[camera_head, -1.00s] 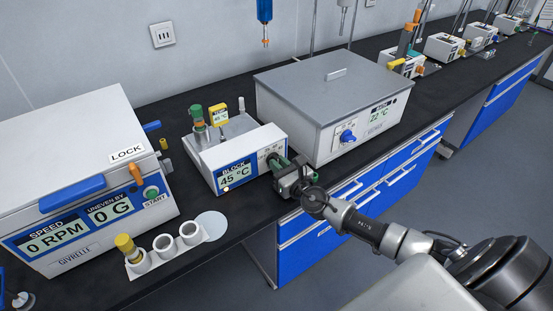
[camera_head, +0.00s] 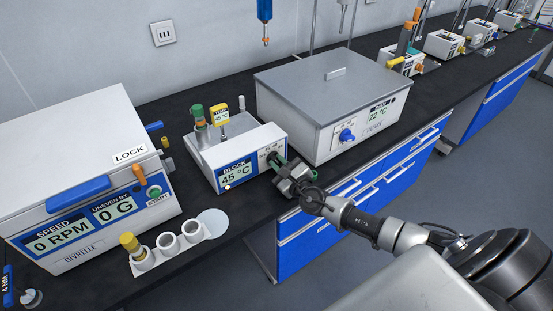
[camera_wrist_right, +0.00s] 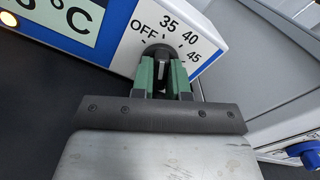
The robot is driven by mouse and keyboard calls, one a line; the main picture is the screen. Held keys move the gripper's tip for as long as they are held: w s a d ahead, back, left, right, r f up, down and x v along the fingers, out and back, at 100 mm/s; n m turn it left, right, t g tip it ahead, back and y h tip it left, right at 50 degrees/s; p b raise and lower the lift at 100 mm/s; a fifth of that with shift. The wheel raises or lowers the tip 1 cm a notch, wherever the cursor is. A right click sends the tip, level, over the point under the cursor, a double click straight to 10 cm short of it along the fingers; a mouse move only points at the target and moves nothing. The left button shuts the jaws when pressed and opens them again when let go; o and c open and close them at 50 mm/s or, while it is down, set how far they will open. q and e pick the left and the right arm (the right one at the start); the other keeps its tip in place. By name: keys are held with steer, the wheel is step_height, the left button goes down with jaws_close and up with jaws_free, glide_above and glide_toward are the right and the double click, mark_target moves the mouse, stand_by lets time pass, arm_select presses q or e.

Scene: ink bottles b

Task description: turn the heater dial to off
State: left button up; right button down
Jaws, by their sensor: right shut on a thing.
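The block heater (camera_head: 207,158) is a white unit whose blue panel reads BLOCK 45 °C. Its dial (camera_wrist_right: 161,54) is dark, with OFF, 35, 40 and 45 printed around it in the right wrist view. My right gripper (camera_head: 279,163) reaches the heater's front right face. In the right wrist view its green fingers (camera_wrist_right: 164,72) are shut on the dial, one on each side. The fingers and the dial's dark grip hide the pointer, so I cannot tell which mark it points to. My left gripper is not in view.
A lidded bath (camera_head: 325,100) with a blue knob (camera_head: 347,136) stands right of the heater. A white centrifuge (camera_head: 75,140) stands at the left. A holder with white cups (camera_head: 168,243) sits in front. The black bench (camera_head: 235,240) has a front edge near my arm.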

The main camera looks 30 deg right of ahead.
steer(key=shift+r+n+p, duration=0.15)
steer(key=shift+n+p, duration=0.55)
steer(key=shift+n, duration=0.5)
steer(key=shift+f+n+p, duration=0.2)
steer(key=shift+n+p, duration=0.1)
steer(key=shift+n, duration=0.8)
steer(key=shift+r+n+p, duration=0.2)
steer(key=shift+n+p, duration=0.4)
steer(key=shift+n, duration=0.3)
steer(key=shift+f+n+p, duration=0.1)
steer(key=shift+n+p, duration=0.3)
steer(key=shift+n, duration=0.6)
steer(key=c, duration=1.5)
jaws_free()
steer(key=shift+f, duration=0.1)
steer(key=o, duration=0.5)
